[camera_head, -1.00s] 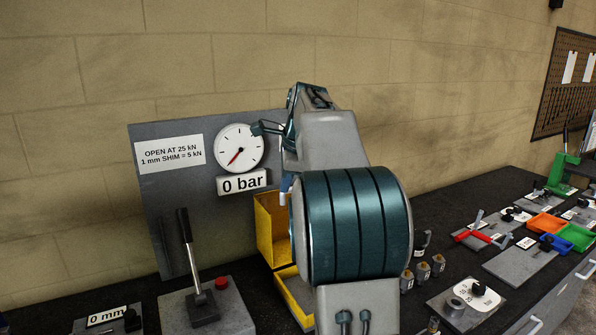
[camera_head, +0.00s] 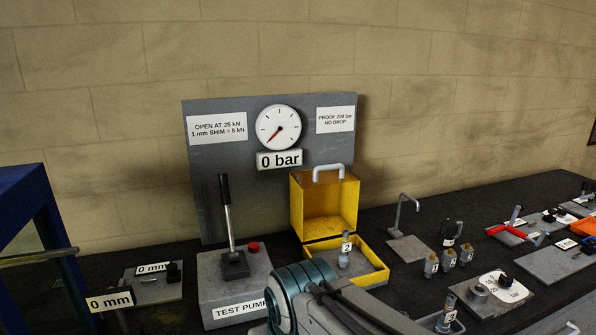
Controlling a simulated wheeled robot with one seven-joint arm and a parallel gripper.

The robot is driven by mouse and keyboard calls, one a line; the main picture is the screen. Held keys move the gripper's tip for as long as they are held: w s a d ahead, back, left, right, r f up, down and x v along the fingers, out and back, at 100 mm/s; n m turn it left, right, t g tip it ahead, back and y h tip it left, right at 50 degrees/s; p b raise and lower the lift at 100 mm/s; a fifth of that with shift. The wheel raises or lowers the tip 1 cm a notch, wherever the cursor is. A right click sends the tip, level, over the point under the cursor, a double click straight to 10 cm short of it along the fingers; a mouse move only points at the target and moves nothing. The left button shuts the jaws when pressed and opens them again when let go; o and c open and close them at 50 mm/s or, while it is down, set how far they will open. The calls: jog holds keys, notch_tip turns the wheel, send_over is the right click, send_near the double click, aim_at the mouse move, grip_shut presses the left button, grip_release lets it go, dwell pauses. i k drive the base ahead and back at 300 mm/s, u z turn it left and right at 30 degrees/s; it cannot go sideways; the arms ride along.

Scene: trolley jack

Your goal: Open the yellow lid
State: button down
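The yellow lid (camera_head: 325,208) stands upright at the back of its yellow box, swung open, with a grey handle (camera_head: 328,168) on its top edge. The yellow box (camera_head: 372,277) is open at the front. A small grey fitting labelled 2 (camera_head: 344,255) stands inside it. Part of my arm shows at the bottom middle, in front of the box. My gripper is outside the picture or hidden, so its fingers cannot be seen. Nothing is seen touching the lid.
A test pump (camera_head: 233,285) with an upright lever stands left of the box. A gauge panel (camera_head: 215,165) reading 0 bar is behind. A hooked grey stand (camera_head: 405,220) and several numbered fittings (camera_head: 448,258) are to the right. A blue frame (camera_head: 30,210) stands far left.

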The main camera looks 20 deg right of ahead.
aim_at(324, 199)
jog(key=u, duration=1.65)
jog(key=k, duration=1.2)
jog(key=z, duration=1.9)
jog(key=i, duration=1)
